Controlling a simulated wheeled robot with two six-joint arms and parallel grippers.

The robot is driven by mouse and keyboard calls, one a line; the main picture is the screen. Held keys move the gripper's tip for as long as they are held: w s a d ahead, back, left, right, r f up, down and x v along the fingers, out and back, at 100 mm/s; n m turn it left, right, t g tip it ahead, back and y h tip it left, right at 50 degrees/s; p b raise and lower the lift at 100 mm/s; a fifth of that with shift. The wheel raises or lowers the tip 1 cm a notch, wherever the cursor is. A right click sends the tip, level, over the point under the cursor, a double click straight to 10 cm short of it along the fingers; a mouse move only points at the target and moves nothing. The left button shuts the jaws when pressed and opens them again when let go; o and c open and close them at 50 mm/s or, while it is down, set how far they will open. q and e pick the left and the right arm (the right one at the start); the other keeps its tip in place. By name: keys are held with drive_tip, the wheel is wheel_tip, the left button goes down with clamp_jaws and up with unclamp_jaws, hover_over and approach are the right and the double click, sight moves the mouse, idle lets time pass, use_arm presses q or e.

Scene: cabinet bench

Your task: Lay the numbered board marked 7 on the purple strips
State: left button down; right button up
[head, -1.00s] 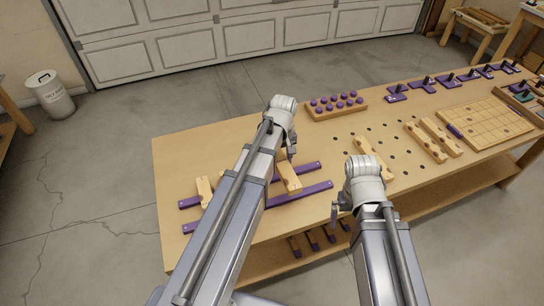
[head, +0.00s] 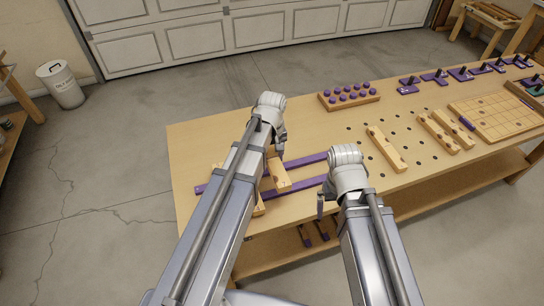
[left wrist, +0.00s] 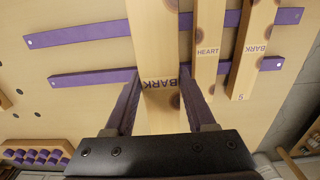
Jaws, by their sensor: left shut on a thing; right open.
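My left gripper (head: 279,150) is shut on a pale wooden board (head: 280,180). In the left wrist view this board (left wrist: 158,45) reads BARK between the fingers (left wrist: 165,108); its number does not show. It crosses over both purple strips (left wrist: 95,75); I cannot tell whether it touches them. In the head view the strips (head: 305,160) are partly behind my left arm. Beside the held board in the wrist view lie a board marked HEART (left wrist: 207,65) and a board marked BARK and 5 (left wrist: 250,60). My right gripper (head: 321,204) is open and empty, near the strips' right ends.
Behind are a rack of purple pegs (head: 348,96) and purple handled pieces (head: 435,76). A gridded board (head: 495,115) is at far right. A lower shelf holds purple-ended pieces (head: 320,230).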

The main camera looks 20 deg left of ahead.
use_arm(q)
drive_tip(key=shift+f, duration=0.4)
wheel_tip(320, 180, down, 7)
drive_tip(key=b, duration=0.7)
drive_tip(key=shift+f, duration=0.1)
drive_tip(key=shift+f+b, duration=0.65)
drive_tip(key=shift+b, duration=0.25)
idle(1.5)
drive_tip(key=shift+f, duration=0.25)
drive_tip(key=shift+f+b, duration=0.15)
drive_tip(key=shift+b, duration=0.25)
idle(0.8)
drive_tip(key=shift+c, duration=0.7)
unclamp_jaws()
